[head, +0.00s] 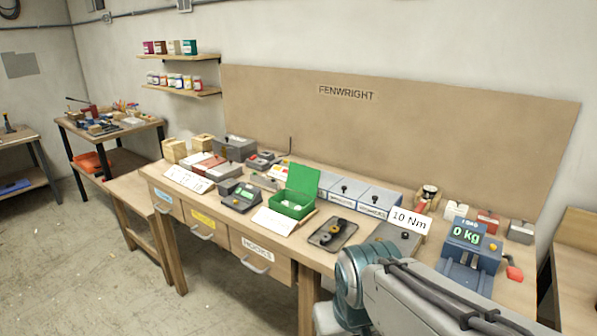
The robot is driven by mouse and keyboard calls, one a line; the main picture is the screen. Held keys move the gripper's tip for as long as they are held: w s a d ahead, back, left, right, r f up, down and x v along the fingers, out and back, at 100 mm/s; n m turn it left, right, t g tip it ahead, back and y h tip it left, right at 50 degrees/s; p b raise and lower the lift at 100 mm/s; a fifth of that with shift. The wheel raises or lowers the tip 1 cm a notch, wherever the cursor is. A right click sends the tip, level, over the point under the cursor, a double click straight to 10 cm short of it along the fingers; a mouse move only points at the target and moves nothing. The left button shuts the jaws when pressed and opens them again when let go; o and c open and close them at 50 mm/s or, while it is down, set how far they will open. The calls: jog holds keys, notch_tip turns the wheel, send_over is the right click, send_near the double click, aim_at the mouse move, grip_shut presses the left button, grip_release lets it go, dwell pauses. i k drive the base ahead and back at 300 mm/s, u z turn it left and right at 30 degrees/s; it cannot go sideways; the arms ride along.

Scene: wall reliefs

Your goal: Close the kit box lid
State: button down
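The kit box (285,208) is a small green open box on the workbench, left of the picture's middle. Its green lid (302,180) stands up at the back of the box, so the box is open. Some pale contents show inside, too small to make out. My arm comes in from the bottom right, in front of the bench. My gripper is not visible, so its state and its place relative to the box cannot be seen.
A white card (273,221) lies in front of the box. A dark tray (333,234) is to its right, a small "3" display unit (240,196) to its left, and grey lidded bins (345,190) behind right. A "0 kg" scale (468,250) stands at the right.

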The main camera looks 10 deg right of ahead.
aim_at(303, 179)
jog(key=u, duration=0.2)
jog(key=i, duration=1.25)
jog(key=z, duration=0.65)
